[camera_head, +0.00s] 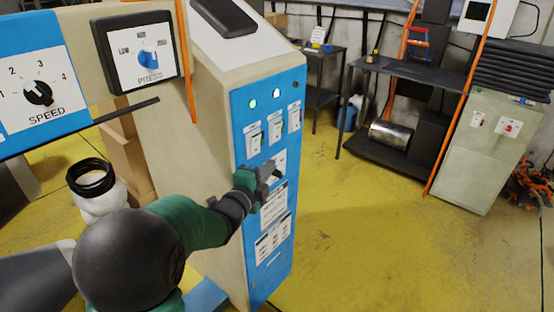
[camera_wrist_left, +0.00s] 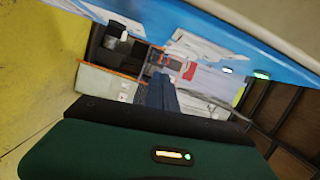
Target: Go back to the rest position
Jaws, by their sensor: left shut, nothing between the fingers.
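My left gripper (camera_head: 273,174) is in front of the blue front panel of the control cabinet (camera_head: 268,120) in the head view, just below the row of switches. Its fingers are shut with nothing between them. I cannot tell whether it touches the panel. In the left wrist view the shut fingers (camera_wrist_left: 163,92) show as a dark shape, with the blue panel edge (camera_wrist_left: 190,40) close above. The right gripper is in neither view.
A dark workbench (camera_head: 420,72) stands at the back. Yellow floor (camera_head: 370,235) is clear right of the cabinet.

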